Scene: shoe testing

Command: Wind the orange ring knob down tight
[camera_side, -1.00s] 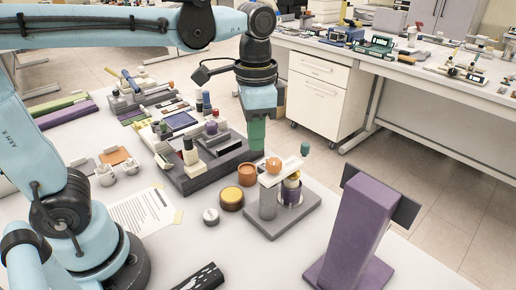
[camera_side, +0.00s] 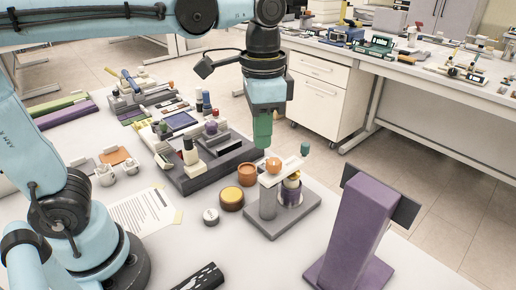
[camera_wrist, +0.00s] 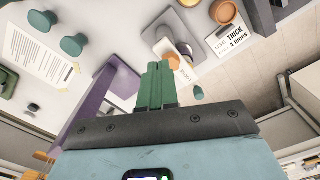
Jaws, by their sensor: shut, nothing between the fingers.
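The orange knob (camera_side: 273,164) sits on the pale crossbar of a small grey fixture (camera_side: 297,215). It looks like a rounded orange piece; its ring shape is too small to make out. In the wrist view an orange patch (camera_wrist: 172,60) beside the fingers appears to be the same knob, partly hidden. My gripper (camera_side: 262,146) has green fingers, pointing down, just above and left of the knob, apart from it in the side view. In the wrist view the fingers (camera_wrist: 154,66) are together, with nothing held between them.
A purple and yellow cylinder (camera_side: 290,192) stands under the crossbar, and a green-topped piece (camera_side: 304,149) rises behind. A tall purple block (camera_side: 350,235) stands at right. An orange-brown cup (camera_side: 247,174) and a yellow-topped round pot (camera_side: 231,198) sit left of the fixture.

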